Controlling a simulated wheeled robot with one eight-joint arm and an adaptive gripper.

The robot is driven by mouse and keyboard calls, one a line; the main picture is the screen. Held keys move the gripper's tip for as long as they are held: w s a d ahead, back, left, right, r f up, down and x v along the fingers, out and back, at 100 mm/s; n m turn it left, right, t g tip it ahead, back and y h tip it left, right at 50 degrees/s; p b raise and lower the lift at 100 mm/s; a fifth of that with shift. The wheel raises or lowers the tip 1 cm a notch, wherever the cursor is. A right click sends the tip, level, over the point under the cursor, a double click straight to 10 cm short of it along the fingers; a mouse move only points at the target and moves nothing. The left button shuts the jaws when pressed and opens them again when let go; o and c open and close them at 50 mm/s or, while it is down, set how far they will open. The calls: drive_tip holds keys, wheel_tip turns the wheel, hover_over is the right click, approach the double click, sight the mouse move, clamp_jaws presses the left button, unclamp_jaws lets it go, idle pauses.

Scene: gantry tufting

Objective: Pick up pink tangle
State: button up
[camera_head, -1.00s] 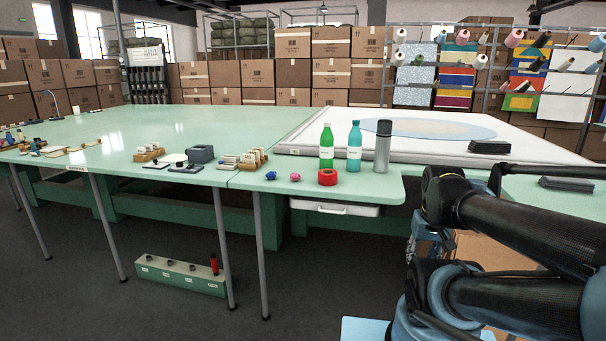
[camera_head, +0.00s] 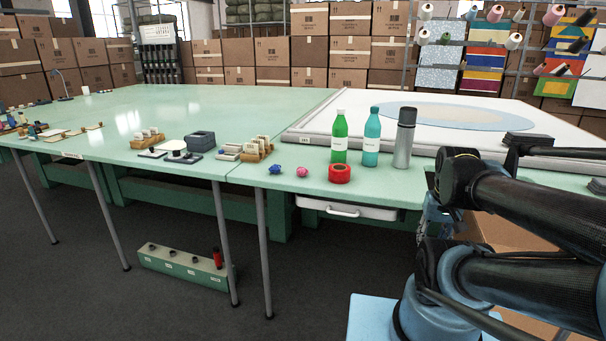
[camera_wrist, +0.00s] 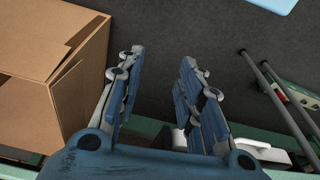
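The pink tangle (camera_head: 302,171) is a small pink lump on the green table (camera_head: 250,100), near its front edge. It lies between a blue tangle (camera_head: 275,169) on its left and a red tape roll (camera_head: 339,173) on its right. My gripper (camera_wrist: 158,75) shows in the wrist view with its two blue fingers apart and nothing between them. It hangs over the dark floor, away from the pink tangle, which is not in the wrist view. In the head view my arm is at the right and the fingers are not clearly seen.
A green bottle (camera_head: 340,138), a teal bottle (camera_head: 371,138) and a grey flask (camera_head: 404,138) stand behind the tape roll. A white drawer (camera_head: 345,210) is under the table edge. An open cardboard box (camera_wrist: 50,65) is left of my gripper.

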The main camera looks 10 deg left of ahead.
drive_tip(key=o, duration=0.4)
drive_tip(key=shift+s+r, duration=0.25)
drive_tip(key=shift+o, duration=0.5)
drive_tip(key=w+a+r+m, duration=0.2)
drive_tip(key=w+a+r, duration=0.3)
drive_tip(key=r, duration=0.3)
drive_tip(key=shift+w+r+m+g+y, duration=0.3)
drive_tip(key=shift+w+r+m+y, duration=0.1)
drive_tip(key=shift+w, duration=0.3)
wheel_tip(320, 180, up, 14)
drive_tip(key=m+g+y, duration=0.2)
drive_tip(key=m+g, duration=0.1)
drive_tip(key=m, duration=0.7)
hover_over(303, 167)
drive_tip(key=w+d, duration=0.2)
drive_tip(key=d, duration=0.2)
drive_tip(key=x, duration=1.1)
drive_tip(key=shift+s+d, duration=0.1)
drive_tip(key=shift+d, duration=0.1)
drive_tip(key=x, duration=0.4)
drive_tip(key=shift+a, duration=0.25)
drive_tip(key=shift+a+f, duration=0.15)
drive_tip(key=shift+f, duration=0.5)
